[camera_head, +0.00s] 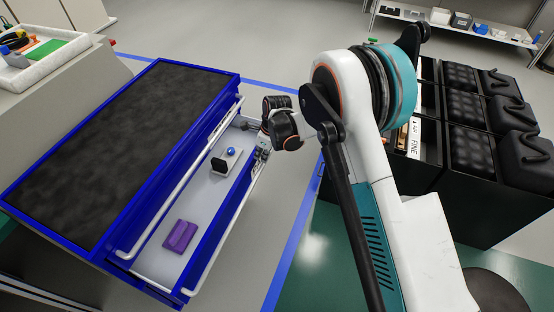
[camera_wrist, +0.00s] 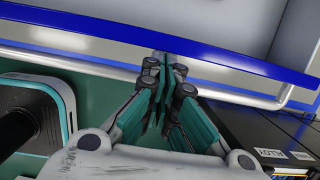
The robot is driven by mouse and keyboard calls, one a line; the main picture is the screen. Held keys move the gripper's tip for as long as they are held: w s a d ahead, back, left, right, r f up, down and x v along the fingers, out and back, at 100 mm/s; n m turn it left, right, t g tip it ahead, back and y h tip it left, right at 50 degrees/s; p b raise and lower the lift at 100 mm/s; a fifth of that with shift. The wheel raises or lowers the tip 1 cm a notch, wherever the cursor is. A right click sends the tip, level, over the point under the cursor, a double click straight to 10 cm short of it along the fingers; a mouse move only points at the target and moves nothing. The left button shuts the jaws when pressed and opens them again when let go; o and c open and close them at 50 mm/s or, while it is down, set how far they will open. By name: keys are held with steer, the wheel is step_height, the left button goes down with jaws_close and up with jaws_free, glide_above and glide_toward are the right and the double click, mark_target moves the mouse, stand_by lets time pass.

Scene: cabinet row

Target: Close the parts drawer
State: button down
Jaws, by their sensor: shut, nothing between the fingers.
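The parts drawer (camera_head: 152,262) is pulled out of the blue cabinet with the dark top (camera_head: 125,140). Inside it lie a purple block (camera_head: 180,236) and a dark and white item with a blue knob (camera_head: 226,161). The drawer's blue front has a white handle bar (camera_head: 222,238). My gripper (camera_head: 262,154) is at the far end of the drawer front, next to the handle. In the wrist view my gripper (camera_wrist: 165,70) is shut and empty. Its fingertips overlap the handle bar (camera_wrist: 72,39) and reach the drawer's blue front edge (camera_wrist: 230,56); I cannot tell whether they touch.
Black bins (camera_head: 470,135) stand at the right beside my arm. A white tray of items (camera_head: 45,55) sits on a grey counter at the upper left. A low shelf (camera_head: 460,28) is at the back. Grey floor beyond the drawer is clear.

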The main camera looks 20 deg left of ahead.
steer(key=a, duration=1.1)
steer(key=shift+w+a, duration=0.15)
steer(key=shift+w, duration=0.3)
